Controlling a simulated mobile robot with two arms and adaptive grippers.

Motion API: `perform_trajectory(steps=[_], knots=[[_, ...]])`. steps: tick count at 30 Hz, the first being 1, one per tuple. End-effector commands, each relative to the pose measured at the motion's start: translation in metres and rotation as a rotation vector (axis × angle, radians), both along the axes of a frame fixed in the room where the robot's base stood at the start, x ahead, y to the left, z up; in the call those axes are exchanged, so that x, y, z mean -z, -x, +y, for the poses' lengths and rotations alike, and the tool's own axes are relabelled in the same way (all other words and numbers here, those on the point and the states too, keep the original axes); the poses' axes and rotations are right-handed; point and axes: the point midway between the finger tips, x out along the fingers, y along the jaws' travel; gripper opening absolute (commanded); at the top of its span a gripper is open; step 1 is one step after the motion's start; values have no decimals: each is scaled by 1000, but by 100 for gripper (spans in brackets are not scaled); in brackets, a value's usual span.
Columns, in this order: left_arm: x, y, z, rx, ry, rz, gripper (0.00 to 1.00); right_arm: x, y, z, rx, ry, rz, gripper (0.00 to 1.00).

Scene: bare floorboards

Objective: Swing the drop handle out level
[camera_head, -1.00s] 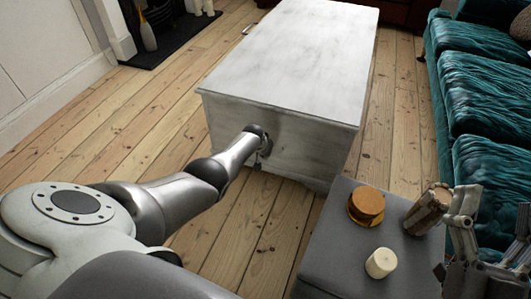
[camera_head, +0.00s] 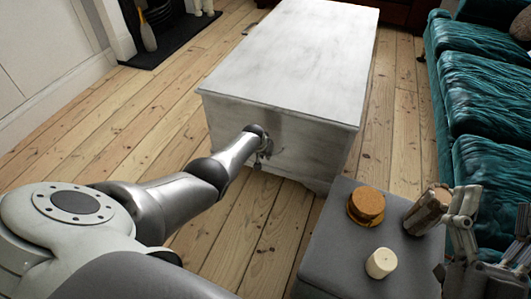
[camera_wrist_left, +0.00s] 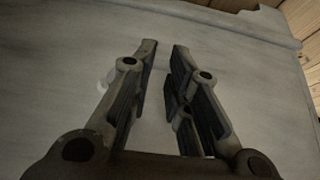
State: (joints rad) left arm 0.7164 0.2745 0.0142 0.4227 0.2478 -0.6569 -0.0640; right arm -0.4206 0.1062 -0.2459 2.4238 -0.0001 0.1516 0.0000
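A white painted chest (camera_head: 290,60) stands on the floorboards in the head view. A small dark handle (camera_head: 248,28) shows at its far left side. My left gripper (camera_head: 264,152) is at the chest's near end panel, its fingers pointing at it. In the left wrist view my left gripper (camera_wrist_left: 164,48) is partly open, with a narrow gap and nothing clearly seen between its fingers. The pale panel (camera_wrist_left: 80,50) fills the view behind them. No drop handle can be made out on the near end. My right gripper (camera_head: 462,225) is at the lower right, by a tilted brown cylinder (camera_head: 426,212).
A grey stool or table (camera_head: 340,235) in front of the chest bears a round tan lidded thing (camera_head: 367,204) and a cream cylinder (camera_head: 381,263). A teal sofa (camera_head: 480,90) is at the right. Floor is clear left of the chest.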

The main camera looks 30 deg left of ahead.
Motion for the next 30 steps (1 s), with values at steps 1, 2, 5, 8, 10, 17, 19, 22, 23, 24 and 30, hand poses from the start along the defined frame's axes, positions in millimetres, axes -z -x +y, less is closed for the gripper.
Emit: perform_trajectory(steps=[1, 2, 5, 8, 10, 17, 19, 22, 23, 24, 30], knots=[[-6, -6, 1, 0, -3, -18, 34, 0, 0, 0, 0, 0, 0, 74], [-6, -6, 1, 0, -3, -17, 38, 0, 0, 0, 0, 0, 0, 74], [-6, -6, 1, 0, -3, -17, 47, 0, 0, 0, 0, 0, 0, 74], [-6, -6, 1, 0, -3, -17, 57, 0, 0, 0, 0, 0, 0, 74], [-6, -6, 1, 0, -3, -17, 69, 0, 0, 0, 0, 0, 0, 74], [-3, -3, 0, 0, -1, -9, 70, 0, 0, 0, 0, 0, -1, 74], [-2, -2, 0, 0, -1, -7, 70, -1, 0, 0, 1, 0, -2, 74], [-2, -1, 0, 0, -1, -5, 70, -3, 0, 0, 0, 0, -8, 74], [-2, -1, 0, 0, -1, -5, 70, -3, 0, 0, 0, 0, -8, 74], [-2, -1, 0, 0, -1, -5, 70, -2, 0, 0, 0, 0, -7, 74], [-8, 2, 0, 1, -2, -6, 70, -1, 0, 0, 1, 0, -4, 74]])
